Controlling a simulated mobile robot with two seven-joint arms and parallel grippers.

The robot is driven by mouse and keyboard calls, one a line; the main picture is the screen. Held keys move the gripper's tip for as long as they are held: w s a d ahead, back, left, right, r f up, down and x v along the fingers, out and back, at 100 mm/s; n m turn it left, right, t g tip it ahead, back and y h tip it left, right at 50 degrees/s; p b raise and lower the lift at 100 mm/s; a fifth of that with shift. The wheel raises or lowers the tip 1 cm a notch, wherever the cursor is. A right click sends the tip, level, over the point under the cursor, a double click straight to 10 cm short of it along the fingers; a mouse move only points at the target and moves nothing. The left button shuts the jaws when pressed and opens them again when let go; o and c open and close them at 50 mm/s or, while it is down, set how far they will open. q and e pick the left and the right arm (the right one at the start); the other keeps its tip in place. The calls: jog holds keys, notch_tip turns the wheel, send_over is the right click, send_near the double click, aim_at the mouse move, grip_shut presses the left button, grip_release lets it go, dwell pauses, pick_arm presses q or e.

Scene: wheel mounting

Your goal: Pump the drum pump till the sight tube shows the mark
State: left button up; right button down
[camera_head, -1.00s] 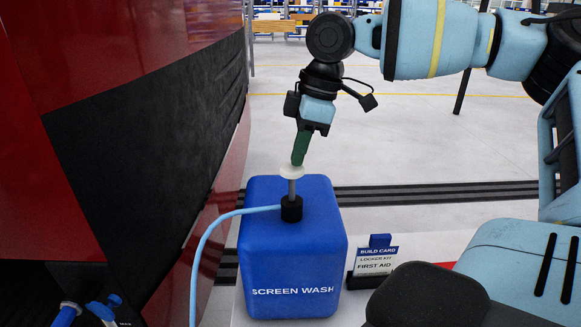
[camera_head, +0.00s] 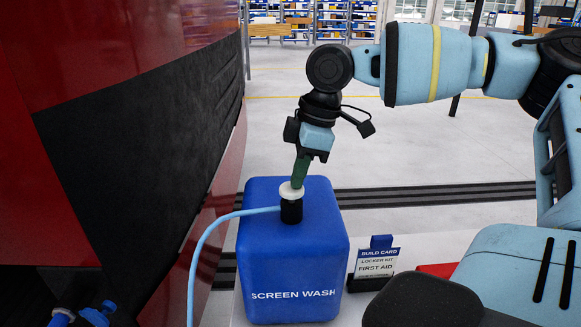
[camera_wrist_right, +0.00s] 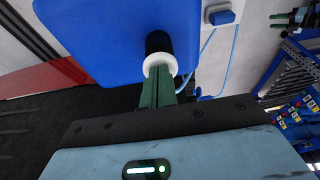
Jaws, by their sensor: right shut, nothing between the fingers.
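The drum pump is a blue drum (camera_head: 292,255) marked SCREEN WASH, with a black pump collar (camera_head: 291,211) and a white plunger cap (camera_head: 291,190) on top. A light blue hose (camera_head: 212,235) runs from the collar down to the left. My right gripper (camera_head: 297,181) is shut and empty, its green fingertips touching the white cap from above. The cap sits low, right on the collar. In the right wrist view the green fingers (camera_wrist_right: 158,88) meet the white cap (camera_wrist_right: 159,64) in front of the black collar (camera_wrist_right: 158,42). I cannot make out a sight tube or its mark. My left gripper is out of view.
A build card (camera_head: 377,262) stands on the pale surface right of the drum, with a red item (camera_head: 437,270) beyond it. A red vehicle body with a dark panel (camera_head: 150,150) rises close on the left. Open floor lies behind; shelves stand far back.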

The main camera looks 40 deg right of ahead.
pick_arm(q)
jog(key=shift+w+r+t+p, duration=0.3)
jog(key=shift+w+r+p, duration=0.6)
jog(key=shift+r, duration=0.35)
pick_arm(e)
jog(key=s+d+r, duration=0.3)
jog(key=d+r, duration=0.1)
jog(key=r, duration=0.4)
jog(key=shift+r, duration=0.2)
jog(key=shift+s, duration=0.1)
dwell(0.7)
